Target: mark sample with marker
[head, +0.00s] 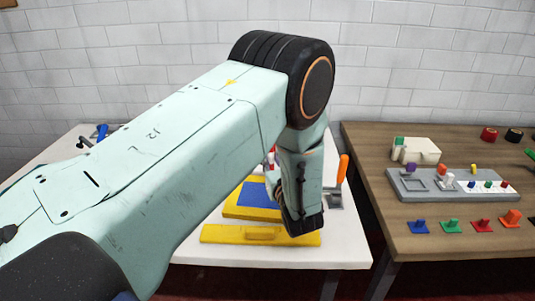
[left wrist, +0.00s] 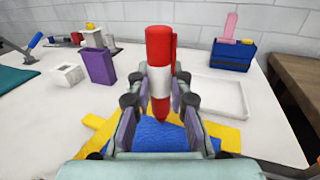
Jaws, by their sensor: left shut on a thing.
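My left gripper (left wrist: 158,108) is shut on a red marker with a white band (left wrist: 160,52). In the left wrist view the marker stands about upright between the fingers. The blue sample (left wrist: 152,133) lies below and around the marker's lower end, and I cannot tell if they touch. The sample (head: 258,196) rests on a yellow board (head: 240,213), partly hidden behind my left arm in the head view. My right gripper is in neither view.
A wooden table (head: 400,215) with coloured pieces stands right.

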